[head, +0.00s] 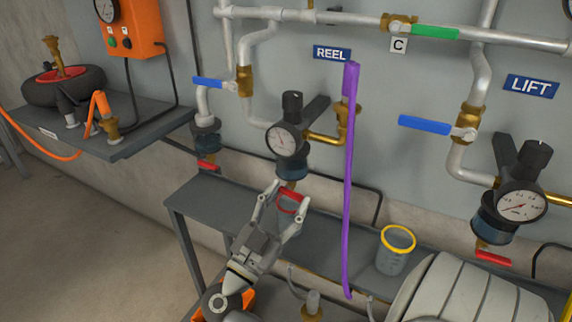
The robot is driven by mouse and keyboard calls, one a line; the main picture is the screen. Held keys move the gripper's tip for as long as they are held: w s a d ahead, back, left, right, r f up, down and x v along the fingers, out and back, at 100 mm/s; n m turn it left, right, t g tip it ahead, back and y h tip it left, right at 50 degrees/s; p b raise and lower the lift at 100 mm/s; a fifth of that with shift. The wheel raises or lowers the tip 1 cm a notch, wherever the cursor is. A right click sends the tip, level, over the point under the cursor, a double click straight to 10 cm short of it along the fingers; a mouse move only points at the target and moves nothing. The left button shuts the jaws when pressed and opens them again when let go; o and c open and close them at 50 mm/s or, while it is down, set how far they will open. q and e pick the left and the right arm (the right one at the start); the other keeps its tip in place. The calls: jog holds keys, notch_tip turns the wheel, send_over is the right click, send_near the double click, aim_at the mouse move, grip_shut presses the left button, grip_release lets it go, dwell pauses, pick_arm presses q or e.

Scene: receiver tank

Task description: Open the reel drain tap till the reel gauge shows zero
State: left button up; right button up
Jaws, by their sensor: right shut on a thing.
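The reel gauge (282,142) is a round white dial on the regulator below the REEL sign (332,53). Its needle is too small to read exactly. Under the regulator's dark blue bowl (291,166) is the reel drain tap (289,205), with a red handle. My right gripper (290,195) reaches up from below, with one finger on each side of the tap, shut on its red handle. The fingers partly cover the handle, and its exact angle is hard to tell. My left gripper is not in view.
A purple strap (349,185) hangs just right of the reel regulator. A cup with a yellow rim (396,240) stands on the grey shelf (215,208). The LIFT gauge (521,206) and its red tap (493,258) are at right. Another red tap (207,165) is at left.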

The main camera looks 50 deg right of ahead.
jog(key=o, duration=1)
jog(key=shift+n+t, duration=0.4)
